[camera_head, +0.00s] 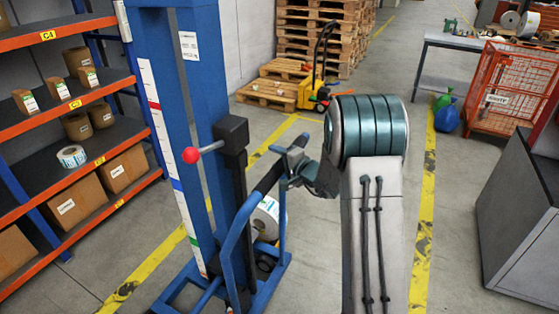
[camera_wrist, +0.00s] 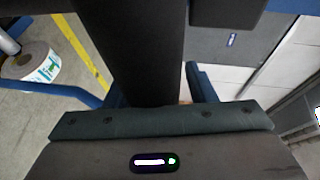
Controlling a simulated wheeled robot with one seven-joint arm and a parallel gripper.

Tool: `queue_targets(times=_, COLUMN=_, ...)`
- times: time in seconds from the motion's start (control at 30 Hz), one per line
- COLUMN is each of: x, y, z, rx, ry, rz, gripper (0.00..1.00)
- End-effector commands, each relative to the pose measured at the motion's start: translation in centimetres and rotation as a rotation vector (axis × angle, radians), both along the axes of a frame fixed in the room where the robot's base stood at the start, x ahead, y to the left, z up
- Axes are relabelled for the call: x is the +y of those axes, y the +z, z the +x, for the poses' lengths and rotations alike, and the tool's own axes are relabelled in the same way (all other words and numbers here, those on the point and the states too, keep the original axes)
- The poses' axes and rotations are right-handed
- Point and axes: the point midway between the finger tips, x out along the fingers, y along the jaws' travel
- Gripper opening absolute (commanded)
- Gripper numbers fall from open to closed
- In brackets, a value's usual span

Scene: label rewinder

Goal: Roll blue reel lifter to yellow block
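The blue reel lifter (camera_head: 209,120) stands upright left of centre in the head view. It has a tall blue frame, a dark carriage with a red-knobbed lever (camera_head: 191,155) and a blue handle frame with a black grip bar (camera_head: 268,178). My gripper (camera_head: 288,172) is at the far end of this bar. In the wrist view, the dark bar (camera_wrist: 147,50) runs between my gripper's fingers (camera_wrist: 158,95), which appear closed around it; their tips are mostly hidden. I cannot make out a separate yellow block.
A white reel (camera_head: 266,218) sits low beside the lifter; it also shows in the wrist view (camera_wrist: 32,65). An orange shelf (camera_head: 130,142) is close on the left. A yellow pallet truck (camera_head: 312,92) and pallets stand behind. A grey cabinet (camera_head: 515,215) is on the right. Yellow-lined floor lies between.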

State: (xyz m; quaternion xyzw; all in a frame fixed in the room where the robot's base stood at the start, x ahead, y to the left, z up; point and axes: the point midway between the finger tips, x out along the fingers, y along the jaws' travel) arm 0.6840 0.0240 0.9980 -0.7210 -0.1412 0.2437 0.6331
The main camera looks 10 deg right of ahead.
Motion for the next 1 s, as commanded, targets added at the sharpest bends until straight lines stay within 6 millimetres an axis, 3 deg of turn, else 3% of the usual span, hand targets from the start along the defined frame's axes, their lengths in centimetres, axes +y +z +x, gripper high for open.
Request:
queue_targets(times=0.37, x=-1.0, y=-0.1, z=-0.9, rx=0.002, ry=-0.007, rz=0.0, gripper=0.5)
queue_targets(times=0.8, x=-5.3, y=1.5, z=-8.4, rx=-0.001, ry=-0.004, rz=0.0, gripper=0.5)
queue_targets(times=1.0, x=-6.6, y=2.1, z=-10.8, rx=-0.001, ry=0.0, rz=0.001, gripper=0.5)
